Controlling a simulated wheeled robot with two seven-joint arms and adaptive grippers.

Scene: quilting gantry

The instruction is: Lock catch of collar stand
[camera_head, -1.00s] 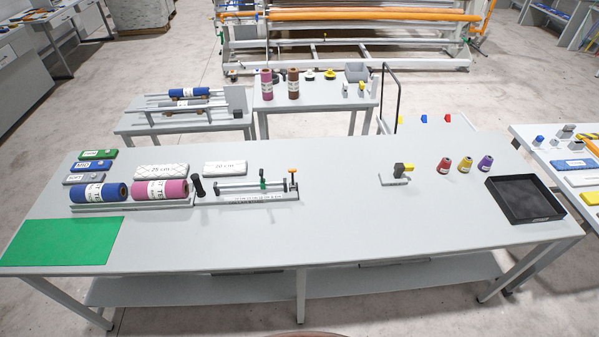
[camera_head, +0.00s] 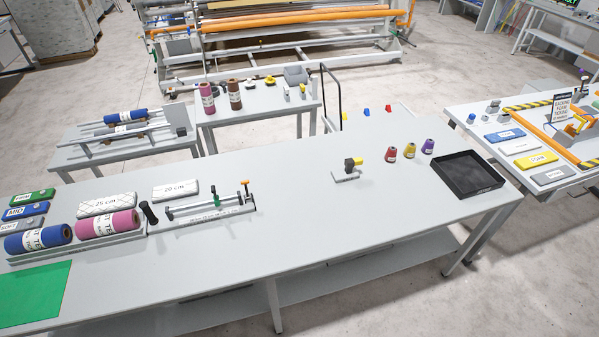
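No part is clearly labelled as the collar stand, and I cannot tell for sure which one it is. A rail fixture (camera_head: 203,215) with a ruler strip, a black handle, a green slider and an orange-topped post lies on the front table. A small grey stand with a black and yellow block (camera_head: 350,168) stands on the same table, further right. On the table at the far right, an orange roll (camera_head: 548,135) lies near small orange fittings (camera_head: 576,127). The state of any catch is too small to tell. Neither of my grippers is in view.
The front table (camera_head: 270,220) is clear in its middle. A black tray (camera_head: 467,175) and several cones (camera_head: 409,150) sit at its right end. Fabric rolls (camera_head: 38,238) and a green mat (camera_head: 32,292) sit at its left. A wheeled cart handle (camera_head: 331,95) stands behind.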

